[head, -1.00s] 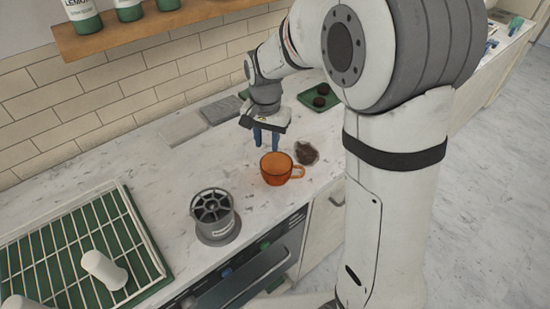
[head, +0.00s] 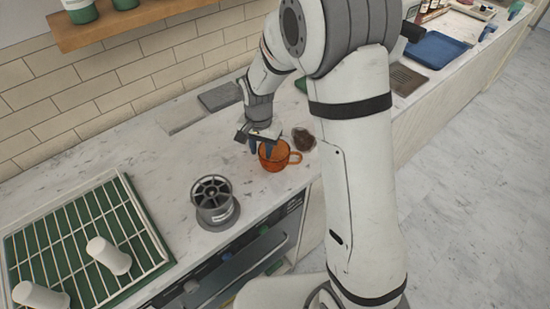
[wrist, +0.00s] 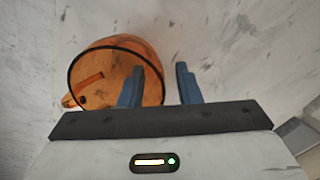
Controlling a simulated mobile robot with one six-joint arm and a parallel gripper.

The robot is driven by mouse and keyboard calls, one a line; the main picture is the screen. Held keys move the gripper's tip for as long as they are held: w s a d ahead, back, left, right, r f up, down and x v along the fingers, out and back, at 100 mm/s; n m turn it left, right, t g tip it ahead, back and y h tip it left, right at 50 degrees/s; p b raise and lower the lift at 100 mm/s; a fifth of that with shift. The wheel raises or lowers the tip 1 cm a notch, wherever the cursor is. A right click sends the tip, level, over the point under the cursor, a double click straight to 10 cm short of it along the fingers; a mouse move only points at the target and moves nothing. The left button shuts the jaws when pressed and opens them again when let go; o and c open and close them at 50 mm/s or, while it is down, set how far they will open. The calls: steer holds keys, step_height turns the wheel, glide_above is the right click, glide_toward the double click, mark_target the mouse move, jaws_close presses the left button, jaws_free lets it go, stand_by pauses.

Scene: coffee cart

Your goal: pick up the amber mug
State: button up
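The amber mug (head: 275,161) is a translucent orange cup standing on the marble counter, its handle to the right in the head view. My gripper (head: 260,147) is at the mug's left rim, pointing down. In the wrist view, the mug (wrist: 95,95) is at the upper left with its round opening showing. There my gripper (wrist: 158,85) is open with two blue fingers apart. The left finger overlaps the mug's opening and the right finger is outside it, over bare counter. I cannot tell whether the left finger is inside the mug or above it. Nothing is held.
A dark brown item (head: 303,139) lies right behind the mug's handle. A grey cylindrical device (head: 213,202) stands to the left front. A green tray with a white rack (head: 72,245) holds white cups at the far left. The tiled wall (head: 120,90) bounds the counter behind.

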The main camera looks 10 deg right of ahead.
jaws_close()
steer(key=shift+r, duration=0.15)
stand_by(0.4)
